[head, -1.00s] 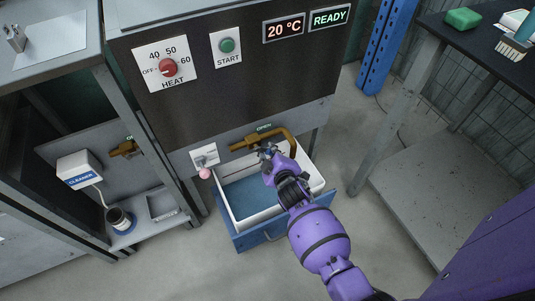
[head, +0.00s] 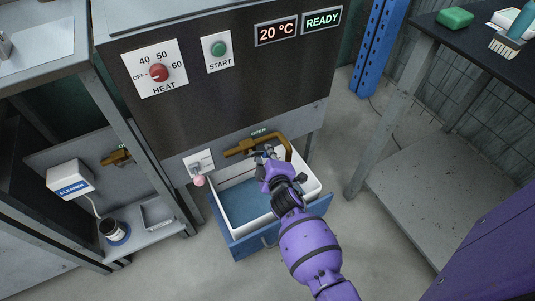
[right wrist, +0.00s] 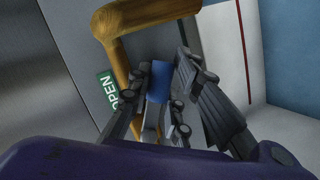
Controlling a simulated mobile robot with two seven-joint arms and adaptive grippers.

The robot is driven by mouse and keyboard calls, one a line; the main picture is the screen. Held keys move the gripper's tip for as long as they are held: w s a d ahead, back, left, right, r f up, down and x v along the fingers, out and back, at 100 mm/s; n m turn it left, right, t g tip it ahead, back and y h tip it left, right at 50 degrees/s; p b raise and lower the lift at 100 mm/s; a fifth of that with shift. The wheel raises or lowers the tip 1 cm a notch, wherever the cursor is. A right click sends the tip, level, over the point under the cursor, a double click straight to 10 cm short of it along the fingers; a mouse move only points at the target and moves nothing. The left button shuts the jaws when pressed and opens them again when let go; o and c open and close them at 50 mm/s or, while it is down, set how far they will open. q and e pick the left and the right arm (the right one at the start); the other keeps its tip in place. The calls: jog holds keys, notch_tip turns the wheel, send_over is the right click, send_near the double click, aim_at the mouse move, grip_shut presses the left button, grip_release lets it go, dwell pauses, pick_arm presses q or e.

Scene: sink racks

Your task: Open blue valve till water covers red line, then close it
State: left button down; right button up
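The blue valve handle (right wrist: 160,82) shows in the right wrist view, beside the brass pipe (right wrist: 125,45). My right gripper (right wrist: 162,75) has its fingers on either side of the handle; whether they press on it is unclear. In the head view my right gripper (head: 268,155) is at the brass pipe (head: 242,150), above the basin, and hides the handle. The white basin (head: 314,188) has a blue area inside (head: 240,200); I cannot tell whether it is water. The red line (right wrist: 240,38) runs along the white basin wall. My left gripper is out of view.
A green OPEN label (head: 258,132) is above the pipe. A pink ball (head: 198,181) hangs beside a wall plate (head: 199,163) left of the basin. The basin sits in a blue drawer (head: 238,244). A grey side table (head: 405,110) stands at the right.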

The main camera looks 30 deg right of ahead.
jog(key=o, duration=0.3)
jog(key=shift+v, duration=4.05)
